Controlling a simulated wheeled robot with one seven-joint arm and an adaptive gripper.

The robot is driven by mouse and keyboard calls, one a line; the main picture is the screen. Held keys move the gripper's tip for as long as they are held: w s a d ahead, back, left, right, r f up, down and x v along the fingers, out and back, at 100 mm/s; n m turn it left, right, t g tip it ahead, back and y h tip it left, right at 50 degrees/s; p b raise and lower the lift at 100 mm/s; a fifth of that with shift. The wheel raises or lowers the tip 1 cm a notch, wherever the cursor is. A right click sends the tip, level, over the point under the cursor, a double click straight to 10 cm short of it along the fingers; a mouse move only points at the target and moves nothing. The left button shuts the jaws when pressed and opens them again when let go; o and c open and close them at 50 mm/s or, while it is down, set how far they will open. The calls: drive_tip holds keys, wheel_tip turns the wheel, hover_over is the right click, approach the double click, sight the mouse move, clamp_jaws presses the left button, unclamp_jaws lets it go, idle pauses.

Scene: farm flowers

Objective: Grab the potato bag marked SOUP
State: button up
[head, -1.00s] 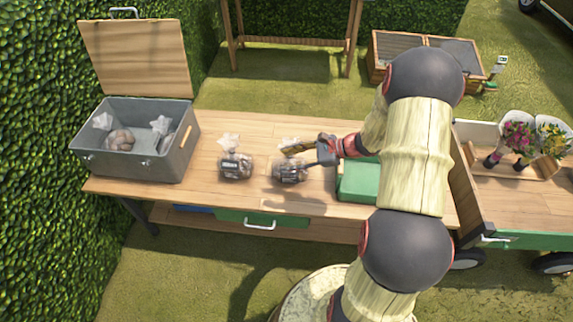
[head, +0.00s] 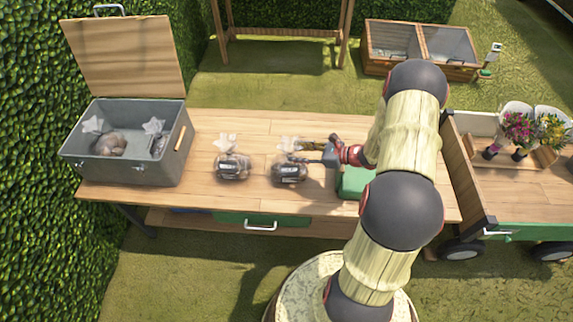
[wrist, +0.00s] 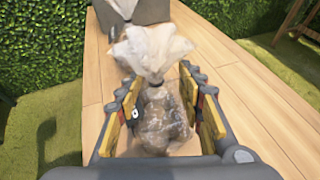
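Two clear bags of potatoes with gathered tops stand on the wooden table, a left bag (head: 232,168) and a right bag (head: 289,169). Each has a dark label whose words are too small to read in the head view. My gripper (head: 312,152) is at the right bag, coming from its right side. In the wrist view my gripper (wrist: 160,108) is open, with one finger on each side of the bag (wrist: 160,125). Narrow gaps show between the fingers and the bag. The bag's label is not readable there, and its top hides most of what lies beyond.
A grey open box (head: 130,172) at the table's left end holds more bags. A green object (head: 352,182) lies on the table at right, partly behind my arm. A cart (head: 520,217) with flower bouquets (head: 520,130) stands further right. Bare tabletop separates the bags from the box.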

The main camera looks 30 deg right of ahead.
sight(280, 158)
drive_tip(key=shift+w+a+f, duration=0.2)
drive_tip(key=shift+w, duration=0.15)
drive_tip(key=b+x, duration=0.1)
drive_tip(key=x, duration=0.2)
drive_tip(key=b+x, duration=0.1)
drive_tip(key=x, duration=0.2)
drive_tip(key=shift+s+a+r+b, duration=0.1)
drive_tip(key=shift+s+a+b, duration=0.15)
drive_tip(key=shift+a+b, duration=0.15)
drive_tip(key=shift+w+a, duration=0.2)
drive_tip(key=shift+w, duration=0.25)
drive_tip(key=shift+c, duration=1.4)
clamp_jaws()
